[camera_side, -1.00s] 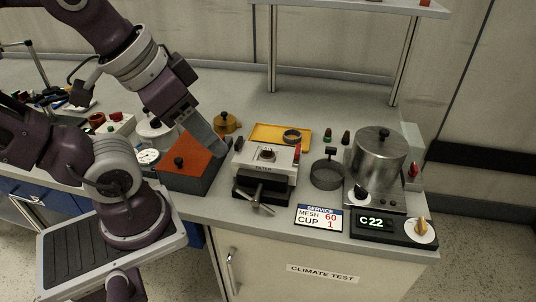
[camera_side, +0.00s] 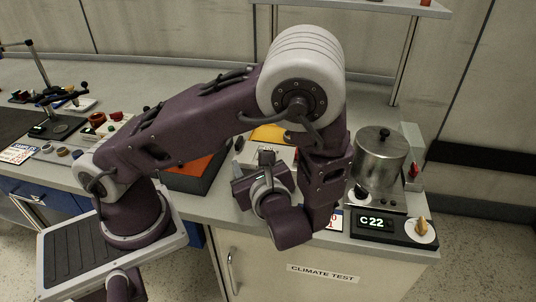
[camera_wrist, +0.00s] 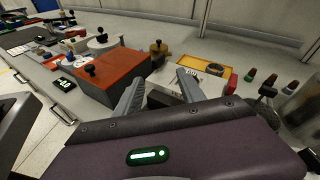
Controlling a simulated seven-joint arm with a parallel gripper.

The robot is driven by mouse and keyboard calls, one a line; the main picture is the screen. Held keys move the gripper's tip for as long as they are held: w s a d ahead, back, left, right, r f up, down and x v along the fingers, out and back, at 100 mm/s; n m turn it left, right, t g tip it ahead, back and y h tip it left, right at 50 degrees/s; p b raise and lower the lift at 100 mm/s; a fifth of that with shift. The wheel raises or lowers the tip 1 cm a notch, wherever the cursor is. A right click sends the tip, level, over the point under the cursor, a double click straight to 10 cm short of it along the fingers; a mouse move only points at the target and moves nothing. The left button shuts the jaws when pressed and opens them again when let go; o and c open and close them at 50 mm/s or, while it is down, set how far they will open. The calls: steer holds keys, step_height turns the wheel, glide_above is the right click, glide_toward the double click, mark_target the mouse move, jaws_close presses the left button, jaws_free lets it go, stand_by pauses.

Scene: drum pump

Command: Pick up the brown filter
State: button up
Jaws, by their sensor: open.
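The likely brown filter is a small round ring-like piece (camera_wrist: 214,69) in the yellow tray (camera_wrist: 190,61), in the wrist view. In the side view my arm hides it, and only part of the yellow tray (camera_side: 266,133) shows. My gripper (camera_wrist: 159,77) is open and empty, with its two grey fingers spread in front of the tray. The white-topped filter unit (camera_wrist: 206,84) lies just beyond the right finger. In the side view my wrist hangs over the front of this unit (camera_side: 284,153) and covers much of it.
A metal pot (camera_side: 379,157) stands on a base at the right. The bench behind the tray is clear.

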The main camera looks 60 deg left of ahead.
steer(key=w+f+m+t, duration=0.1)
steer(key=m+t, duration=0.1)
steer(key=w+d+f+m+t, duration=0.1)
steer(key=m, duration=0.1)
steer(key=w+d+f+m+t, duration=0.1)
steer(key=m+t, duration=0.1)
steer(key=shift+w+f+t, duration=0.25)
steer(key=shift+w+t, duration=0.05)
steer(key=shift+w, duration=0.1)
steer(key=shift+w+a+f, duration=0.1)
steer(key=shift+w+a, duration=0.15)
steer(key=shift+a, duration=0.05)
steer(key=x, duration=0.6)
steer(key=shift+s+a, duration=0.2)
steer(key=shift+a, duration=0.1)
jaws_close()
